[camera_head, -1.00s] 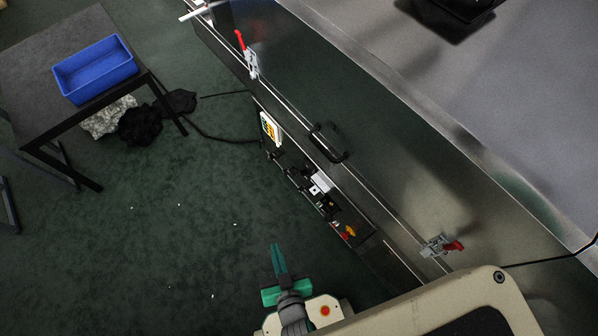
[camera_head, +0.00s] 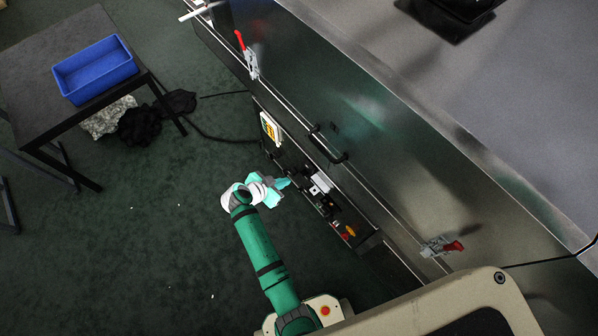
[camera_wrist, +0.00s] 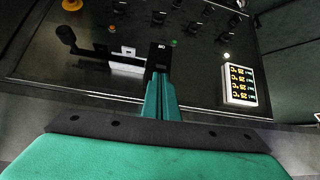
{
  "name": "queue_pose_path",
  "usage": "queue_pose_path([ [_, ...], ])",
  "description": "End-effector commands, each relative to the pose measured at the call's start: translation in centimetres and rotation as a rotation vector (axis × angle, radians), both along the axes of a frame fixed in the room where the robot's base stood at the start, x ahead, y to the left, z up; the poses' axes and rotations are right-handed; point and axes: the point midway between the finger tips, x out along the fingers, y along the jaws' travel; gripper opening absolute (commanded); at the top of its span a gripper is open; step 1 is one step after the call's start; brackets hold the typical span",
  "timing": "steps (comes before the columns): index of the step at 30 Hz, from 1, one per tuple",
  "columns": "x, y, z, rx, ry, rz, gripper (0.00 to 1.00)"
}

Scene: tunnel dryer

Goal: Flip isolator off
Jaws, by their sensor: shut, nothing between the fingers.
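My gripper (camera_wrist: 161,92) is shut and empty in the wrist view, its green fingers pointing at a dark control panel (camera_wrist: 200,65). Just beyond the fingertips is a black block (camera_wrist: 158,52) with small white lettering. A black lever with a round knob (camera_wrist: 66,35) reaches left from near it; this looks like the isolator, but I cannot be certain. The fingertips overlap the block's lower part in view; whether they touch is unclear. In the head view my gripper (camera_head: 283,184) is close to the panel's front, left of a pale block (camera_head: 320,183).
A lit display (camera_wrist: 239,85) is right of the fingers; it also shows in the head view (camera_head: 270,128). A yellow and red knob (camera_head: 348,231) sits at the panel's near end. A black handle (camera_head: 328,143) and red-tipped clamps line the steel housing. A table (camera_head: 40,75) holds a blue bin (camera_head: 95,70).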

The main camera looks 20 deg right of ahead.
Motion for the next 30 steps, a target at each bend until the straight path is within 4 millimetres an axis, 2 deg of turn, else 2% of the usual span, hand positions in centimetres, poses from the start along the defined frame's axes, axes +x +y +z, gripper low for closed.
queue_pose_path([
  [1,0.9,-0.2,0.7,-0.010,-0.007,-0.035,0.00],
  [6,1.7,-0.7,1.8,-0.030,-0.016,-0.106,0.00],
  [17,1.8,-0.8,1.8,-0.031,-0.017,-0.113,0.00],
  [23,2.1,-1.7,0.9,-0.032,-0.016,-0.114,0.00],
  [30,3.1,-4.5,-1.9,-0.031,-0.015,-0.114,0.00],
])
